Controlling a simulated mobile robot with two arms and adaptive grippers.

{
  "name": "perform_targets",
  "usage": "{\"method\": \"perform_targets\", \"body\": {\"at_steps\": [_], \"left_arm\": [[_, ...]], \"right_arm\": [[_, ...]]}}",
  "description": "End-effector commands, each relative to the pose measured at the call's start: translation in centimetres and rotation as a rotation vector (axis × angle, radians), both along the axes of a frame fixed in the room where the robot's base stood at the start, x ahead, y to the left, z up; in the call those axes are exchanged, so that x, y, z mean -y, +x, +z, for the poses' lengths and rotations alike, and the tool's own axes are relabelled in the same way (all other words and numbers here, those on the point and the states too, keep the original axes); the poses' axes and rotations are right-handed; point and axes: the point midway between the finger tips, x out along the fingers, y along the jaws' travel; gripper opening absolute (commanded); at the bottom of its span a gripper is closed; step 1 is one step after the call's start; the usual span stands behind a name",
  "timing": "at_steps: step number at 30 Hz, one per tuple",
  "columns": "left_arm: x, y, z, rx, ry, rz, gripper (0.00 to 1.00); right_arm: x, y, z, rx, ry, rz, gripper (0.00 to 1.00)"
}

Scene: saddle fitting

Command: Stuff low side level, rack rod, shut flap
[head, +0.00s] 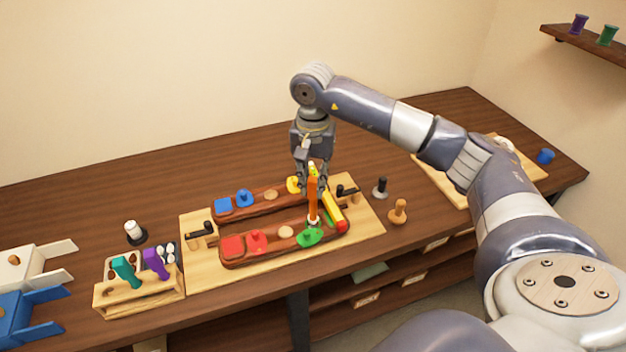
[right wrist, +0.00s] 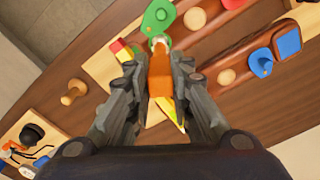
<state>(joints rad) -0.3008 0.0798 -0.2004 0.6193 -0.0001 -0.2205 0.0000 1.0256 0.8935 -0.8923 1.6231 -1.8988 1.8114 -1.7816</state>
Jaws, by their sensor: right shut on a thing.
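My right gripper (head: 313,188) is shut on an orange-handled rod (head: 312,199), held roughly upright with its pale tip down. The gripper also shows in the right wrist view (right wrist: 160,85). The tip is close to the green flap (head: 309,237); I cannot tell whether they touch. The near brown panel (head: 272,258) carries red flaps (head: 232,246) and the green flap. The far brown panel (head: 265,205) has blue flaps (head: 223,205) and a yellow flap (head: 293,185). The wooden rack (head: 138,293) holds a teal-handled tool (head: 125,270) and a purple-handled tool (head: 155,262). My left gripper is out of view.
A yellow bar (head: 333,209) with a red end lies right of the panels. Black clamps (head: 203,232) sit on the board (head: 200,268). A wooden peg-like piece (head: 398,210) and a black-topped one (head: 380,187) stand to the right. Bare table lies behind.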

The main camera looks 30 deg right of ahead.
Motion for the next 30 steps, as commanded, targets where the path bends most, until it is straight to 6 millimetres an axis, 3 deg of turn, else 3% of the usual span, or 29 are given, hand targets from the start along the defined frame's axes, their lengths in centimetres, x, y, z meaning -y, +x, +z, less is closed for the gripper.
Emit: {"method": "perform_targets", "body": {"at_steps": [30], "left_arm": [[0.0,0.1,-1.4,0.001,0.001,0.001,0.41]], "right_arm": [[0.0,0.0,-1.5,0.001,-0.001,0.0,0.03]]}}
